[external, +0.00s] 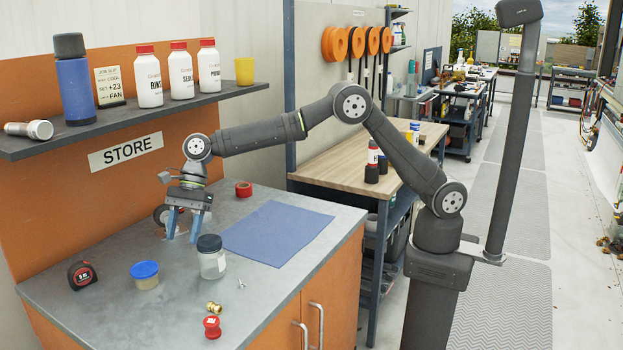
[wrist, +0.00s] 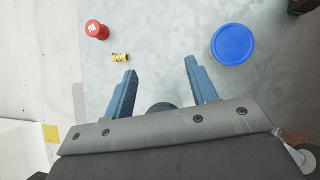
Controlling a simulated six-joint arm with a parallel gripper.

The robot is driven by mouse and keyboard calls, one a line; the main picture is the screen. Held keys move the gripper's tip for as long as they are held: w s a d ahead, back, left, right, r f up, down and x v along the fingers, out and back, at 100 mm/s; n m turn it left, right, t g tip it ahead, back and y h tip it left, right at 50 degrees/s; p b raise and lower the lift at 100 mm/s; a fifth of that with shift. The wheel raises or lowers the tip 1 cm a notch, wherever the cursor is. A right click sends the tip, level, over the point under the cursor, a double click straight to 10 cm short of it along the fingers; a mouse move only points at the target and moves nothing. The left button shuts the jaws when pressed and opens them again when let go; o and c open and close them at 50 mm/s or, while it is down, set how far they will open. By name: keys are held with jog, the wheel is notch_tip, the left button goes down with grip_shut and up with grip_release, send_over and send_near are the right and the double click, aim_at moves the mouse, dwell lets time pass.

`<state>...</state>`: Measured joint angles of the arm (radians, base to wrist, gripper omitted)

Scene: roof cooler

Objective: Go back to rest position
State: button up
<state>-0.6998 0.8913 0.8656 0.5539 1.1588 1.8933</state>
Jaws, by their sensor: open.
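My gripper (external: 183,239) is open and points down over the grey counter (external: 110,318), left of the blue mat. Its two blue fingers also show in the wrist view (wrist: 160,66), apart, with nothing held between the tips. A clear jar with a dark lid (external: 212,262) stands on the counter just in front and right of the fingers. A dark round top (wrist: 162,106) shows low between the fingers in the wrist view, partly hidden by my gripper; it may be the jar's lid. My arm is stretched out to the left from its base.
A blue-lidded tub (external: 145,275), tape measure (external: 82,275), brass fitting (external: 214,308) and red spool (external: 212,327) lie towards the front. The blue mat (external: 278,232) is bare. Red tape (external: 244,189) lies behind. A shelf (external: 130,115) with bottles overhangs the back.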

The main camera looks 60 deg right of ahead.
jog(key=w+d+f+n+g+h, duration=0.1)
jog(key=w+d+f+n, duration=0.2)
jog(key=d, duration=0.9)
jog(key=w+d+f+n+g+h, duration=0.1)
jog(key=w+d+f+n+g, duration=0.1)
jog(key=d, duration=1.1)
jog(key=w+d+f+n+g+h, duration=0.1)
jog(key=w+d+f+n, duration=0.3)
jog(key=d, duration=0.9)
jog(key=shift+d+f+n, duration=0.25)
jog(key=shift+f+n, duration=0.1)
jog(key=shift+n, duration=0.25)
jog(key=s+d+n, duration=0.1)
jog(key=d, duration=0.3)
jog(key=s+d+f+n+h, duration=0.1)
jog(key=d, duration=0.4)
jog(key=s+d+n+g+h, duration=0.1)
jog(key=d, duration=0.4)
jog(key=shift+s+d+f, duration=0.2)
jog(key=shift+s+f, duration=0.1)
jog(key=shift+s, duration=0.1)
